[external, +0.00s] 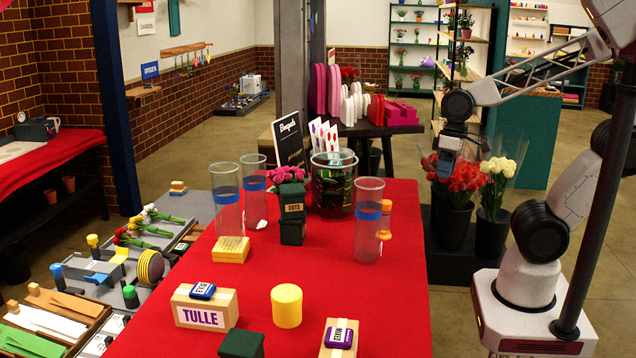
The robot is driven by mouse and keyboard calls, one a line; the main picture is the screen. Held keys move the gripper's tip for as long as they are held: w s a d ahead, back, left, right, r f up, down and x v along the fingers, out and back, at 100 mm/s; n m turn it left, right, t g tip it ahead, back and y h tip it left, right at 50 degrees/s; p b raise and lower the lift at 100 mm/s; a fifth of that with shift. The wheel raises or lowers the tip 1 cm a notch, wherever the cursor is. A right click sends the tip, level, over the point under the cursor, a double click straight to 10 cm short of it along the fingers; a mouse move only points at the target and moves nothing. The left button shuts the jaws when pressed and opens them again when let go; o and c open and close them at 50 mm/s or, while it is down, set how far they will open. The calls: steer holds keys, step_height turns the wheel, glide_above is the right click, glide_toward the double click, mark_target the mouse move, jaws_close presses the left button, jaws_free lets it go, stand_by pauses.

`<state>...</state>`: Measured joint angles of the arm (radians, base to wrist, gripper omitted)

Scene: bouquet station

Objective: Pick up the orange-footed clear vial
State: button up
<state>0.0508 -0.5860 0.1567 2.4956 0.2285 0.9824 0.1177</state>
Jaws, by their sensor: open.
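A slim vial-like piece (385,221) with an orange foot and an orange upper end stands on the red table, close behind the right side of a tall clear cylinder (368,246). The cylinder, which has a blue band, partly hides it. Two similar blue-banded clear cylinders, one at the left (227,212) and one behind it (256,206), show no orange foot. My gripper (442,178) is open, pointing down in front of the red flowers, above and to the right of the vial in the picture and apart from it. Its fingertips are small and dark against the flowers.
Stacked dark green boxes (292,212), a yellow block (231,249), a yellow cylinder (287,306) and a TULLE block (206,310) stand on the red table (390,310). The table's right front is mostly bare.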

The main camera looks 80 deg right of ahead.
steer(key=w+a+f+m+y, duration=0.4)
steer(key=w+f+m+y, duration=0.2)
steer(key=m, duration=0.3)
steer(key=m+t+y, duration=0.3)
steer(key=m+y, duration=0.1)
steer(key=m, duration=0.5)
glide_toward(384, 226)
steer(key=shift+s+a+f, duration=0.1)
steer(key=shift+f, duration=0.4)
steer(key=shift+s+a+f, duration=0.1)
steer(key=shift+a+f, duration=0.05)
steer(key=shift+f, duration=0.35)
steer(key=shift+w+d+f+m+t+y, duration=0.2)
steer(key=shift+w+f+m+t+y, duration=0.15)
steer(key=shift+w+m, duration=0.2)
steer(key=shift+a, duration=0.15)
steer(key=shift+x, duration=1.1)
steer(key=shift+a, duration=0.15)
steer(key=shift+x, duration=2.5)
